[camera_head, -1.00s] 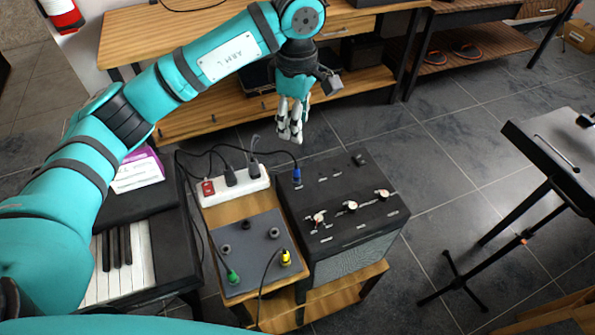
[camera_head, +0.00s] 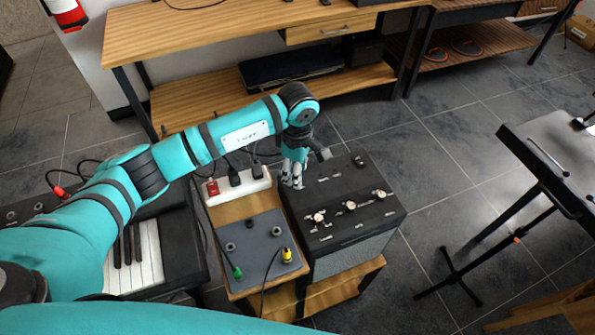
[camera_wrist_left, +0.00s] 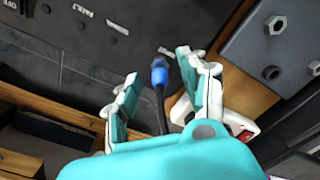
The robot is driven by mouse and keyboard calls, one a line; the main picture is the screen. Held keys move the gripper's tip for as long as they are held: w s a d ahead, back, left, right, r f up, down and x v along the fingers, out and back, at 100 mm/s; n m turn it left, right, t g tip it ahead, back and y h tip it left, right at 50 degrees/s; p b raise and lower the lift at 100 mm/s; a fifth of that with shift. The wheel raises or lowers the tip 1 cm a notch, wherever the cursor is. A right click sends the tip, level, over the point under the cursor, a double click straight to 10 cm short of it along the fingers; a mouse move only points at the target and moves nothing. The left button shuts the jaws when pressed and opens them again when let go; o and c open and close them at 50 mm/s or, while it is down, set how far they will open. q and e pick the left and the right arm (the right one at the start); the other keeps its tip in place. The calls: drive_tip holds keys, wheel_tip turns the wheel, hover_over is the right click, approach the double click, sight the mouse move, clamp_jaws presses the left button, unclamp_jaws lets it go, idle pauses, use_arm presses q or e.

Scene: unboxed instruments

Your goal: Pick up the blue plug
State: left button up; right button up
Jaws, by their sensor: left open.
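The blue plug (camera_wrist_left: 159,73) stands in the top of the black amplifier box, with its dark cable running down toward my gripper in the left wrist view. My left gripper (camera_wrist_left: 165,82) is open, with one finger on each side of the plug and cable, apart from the plug as far as I can see. My right gripper is not in view.
A white power strip (camera_head: 238,186) with a red switch sits left of the amplifier. A grey pedal box (camera_head: 262,232) holds a green plug (camera_head: 237,272) and a yellow plug (camera_head: 287,255). A keyboard (camera_head: 150,255) lies further left.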

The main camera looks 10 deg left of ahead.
use_arm(q)
drive_tip(key=shift+f, duration=0.55)
drive_tip(key=shift+c, duration=0.2)
clamp_jaws()
drive_tip(key=shift+r, duration=0.1)
